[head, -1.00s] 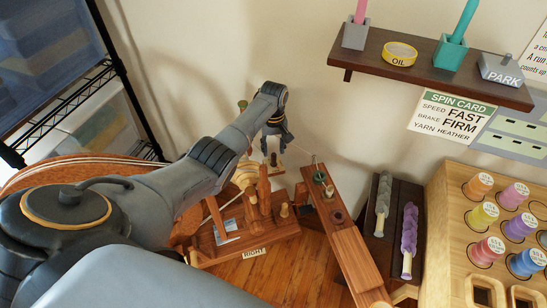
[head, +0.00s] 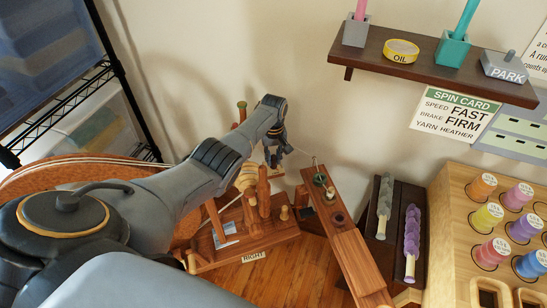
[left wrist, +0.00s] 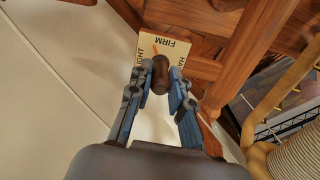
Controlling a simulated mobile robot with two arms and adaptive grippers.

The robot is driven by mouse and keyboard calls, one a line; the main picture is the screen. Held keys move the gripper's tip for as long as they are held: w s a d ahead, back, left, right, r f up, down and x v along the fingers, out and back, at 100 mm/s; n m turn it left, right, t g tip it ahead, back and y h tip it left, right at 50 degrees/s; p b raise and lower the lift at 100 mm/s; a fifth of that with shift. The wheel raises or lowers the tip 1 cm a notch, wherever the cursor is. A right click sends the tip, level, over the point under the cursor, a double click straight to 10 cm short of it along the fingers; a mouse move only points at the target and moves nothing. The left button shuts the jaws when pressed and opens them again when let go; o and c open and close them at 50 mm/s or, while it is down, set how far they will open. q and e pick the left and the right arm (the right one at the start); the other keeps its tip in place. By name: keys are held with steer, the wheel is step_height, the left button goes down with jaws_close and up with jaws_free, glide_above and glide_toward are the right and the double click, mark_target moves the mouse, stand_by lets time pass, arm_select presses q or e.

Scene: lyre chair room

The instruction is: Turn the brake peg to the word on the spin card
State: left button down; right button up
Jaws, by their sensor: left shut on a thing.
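The brake peg (left wrist: 160,76) is a dark brown rounded peg in the left wrist view. My left gripper (left wrist: 161,84) is shut on it, one finger on each side. Behind the peg is a cream brake plate (left wrist: 178,54) with FIRM along its far edge, a word ending in GHT at left and a partly hidden word at right. A small orange mark shows near FIRM; the rest is hidden by the peg and fingers. The spin card (head: 455,116) reads SPEED FAST, BRAKE FIRM, YARN HEATHER.
The wheel's wooden base (head: 240,246) with upright posts stands close to my gripper. A long wooden bench (head: 350,254), a dark rack (head: 398,210) with grey and purple rolls, and a bobbin case (head: 445,240) stand to the right. A dark shelf (head: 455,72) is above.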

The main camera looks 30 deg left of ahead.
mark_target(273, 155)
arm_select(q)
steer(key=shift+m, duration=0.3)
steer(key=shift+m, duration=0.9)
steer(key=shift+m+p, duration=0.3)
steer(key=shift+m, duration=1.4)
steer(key=c, duration=1.2)
jaws_free()
steer(key=shift+r, duration=0.15)
step_height(273, 155, up, 12)
steer(key=shift+f, duration=0.1)
